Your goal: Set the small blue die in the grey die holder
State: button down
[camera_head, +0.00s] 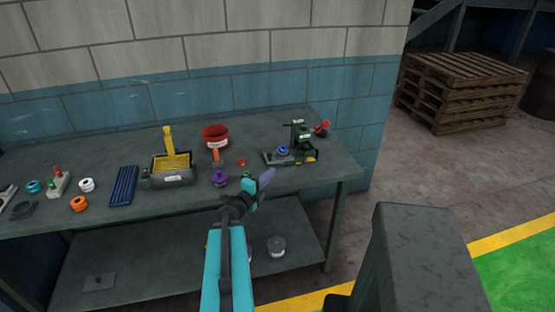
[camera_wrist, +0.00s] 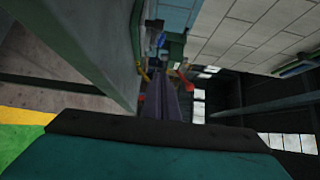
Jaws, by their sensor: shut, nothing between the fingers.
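A small blue round piece (camera_head: 282,150), which looks like the blue die, sits low at the front of the green press (camera_head: 298,136) on the right of the bench. Grey shows around it, but it is too small to tell whether that is the die holder or whether the piece is seated. The green press (camera_wrist: 175,48) and a bit of blue (camera_wrist: 161,40) also show in the wrist view beyond my fingers. My gripper (camera_head: 268,174) is shut and empty, in front of the press and apart from it. Its purple fingers (camera_wrist: 166,98) lie together in the wrist view.
A blue ribbed pad (camera_head: 123,186) and several coloured rings lie farther left. The press has a red-knobbed lever (camera_head: 322,127).

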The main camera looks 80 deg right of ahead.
aim_at(283, 150)
jog(key=b, duration=0.2)
jog(key=shift+s+d+f+b, duration=0.1)
jog(key=shift+d+f+b, duration=0.1)
jog(key=shift+d+b, duration=0.15)
jog(key=b, duration=0.5)
jog(key=shift+s+d, duration=0.2)
jog(key=shift+d, duration=0.2)
jog(key=b, duration=0.7)
jog(key=shift+s+d, duration=0.2)
jog(key=shift+d, duration=0.2)
jog(key=x, duration=0.3)
jog(key=p+x, duration=0.1)
jog(key=x, duration=0.3)
jog(key=shift+d+r, duration=0.1)
jog(key=shift+r, duration=0.1)
jog(key=shift+w+d, duration=0.1)
jog(key=shift+d, duration=0.6)
jog(key=shift+w+d+p, duration=0.2)
jog(key=shift+w+d, duration=0.1)
jog(key=shift+d, duration=0.35)
jog(key=shift+w+d+p, duration=0.2)
jog(key=shift+w+d, duration=0.1)
jog(key=shift+d, duration=0.35)
